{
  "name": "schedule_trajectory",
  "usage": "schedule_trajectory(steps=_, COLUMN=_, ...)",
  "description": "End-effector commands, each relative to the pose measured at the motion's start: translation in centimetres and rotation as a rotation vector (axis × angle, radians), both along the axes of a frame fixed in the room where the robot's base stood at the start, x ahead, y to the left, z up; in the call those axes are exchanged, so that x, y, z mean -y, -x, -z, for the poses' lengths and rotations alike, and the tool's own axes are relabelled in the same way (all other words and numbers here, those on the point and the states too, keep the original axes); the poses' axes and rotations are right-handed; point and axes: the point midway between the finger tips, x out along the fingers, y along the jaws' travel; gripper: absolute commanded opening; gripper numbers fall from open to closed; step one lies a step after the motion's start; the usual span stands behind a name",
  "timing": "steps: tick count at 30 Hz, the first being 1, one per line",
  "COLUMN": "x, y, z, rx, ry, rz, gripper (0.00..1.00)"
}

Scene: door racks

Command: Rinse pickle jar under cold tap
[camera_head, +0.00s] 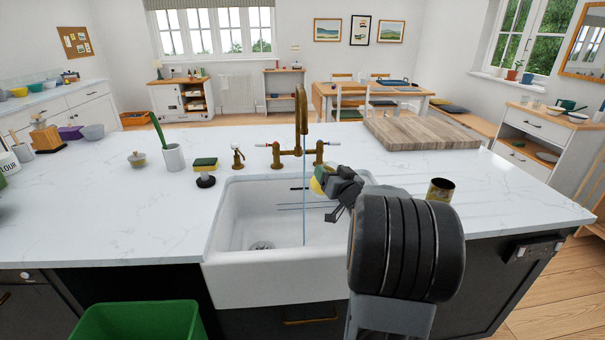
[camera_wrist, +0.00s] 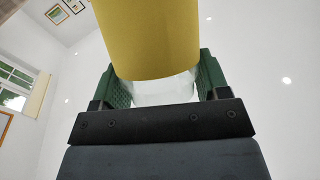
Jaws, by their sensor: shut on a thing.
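The pickle jar (camera_wrist: 150,40) shows in the wrist view as a wide yellow band with clear glass below it, between my two green finger pads. My gripper (camera_wrist: 158,75) is shut on it. In the head view my gripper (camera_head: 330,180) is over the right part of the white sink (camera_head: 250,282), and a small yellow part of the jar (camera_head: 317,186) shows at its left end. The brass tap (camera_head: 302,110) runs a thin stream of water (camera_head: 304,215) straight down, just left of the jar. I cannot tell whether the water touches the jar.
An open tin (camera_head: 440,190) stands on the counter right of the sink, close to my arm. A wooden board (camera_head: 420,133) lies behind it. A sponge (camera_head: 205,164) and a white crock (camera_head: 174,158) stand left of the tap. A green bin (camera_head: 140,322) is below the counter front.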

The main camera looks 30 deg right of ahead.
Motion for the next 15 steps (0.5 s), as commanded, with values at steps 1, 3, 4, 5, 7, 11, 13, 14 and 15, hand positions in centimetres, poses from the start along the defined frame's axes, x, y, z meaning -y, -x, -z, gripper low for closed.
schedule_trajectory(steps=1, x=0.00, y=-0.01, z=-0.06, rx=0.001, ry=0.000, rz=0.000, gripper=0.36)
schedule_trajectory(steps=3, x=0.00, y=-0.01, z=-0.06, rx=0.001, ry=0.000, rz=0.000, gripper=0.36)
schedule_trajectory(steps=4, x=0.00, y=-0.01, z=-0.06, rx=0.001, ry=0.000, rz=0.000, gripper=0.36)
schedule_trajectory(steps=5, x=0.00, y=-0.01, z=-0.06, rx=0.001, ry=0.000, rz=0.000, gripper=0.36)
schedule_trajectory(steps=7, x=0.00, y=-0.01, z=-0.06, rx=0.001, ry=0.000, rz=0.000, gripper=0.36)
schedule_trajectory(steps=11, x=0.01, y=0.01, z=-0.08, rx=0.001, ry=0.000, rz=0.000, gripper=0.36)
schedule_trajectory(steps=13, x=0.05, y=0.13, z=-0.27, rx=0.002, ry=0.001, rz=0.000, gripper=0.36)
schedule_trajectory(steps=14, x=0.09, y=0.24, z=-0.41, rx=0.002, ry=0.001, rz=0.000, gripper=0.36)
schedule_trajectory(steps=15, x=0.17, y=0.46, z=-0.67, rx=0.002, ry=0.001, rz=0.001, gripper=0.36)
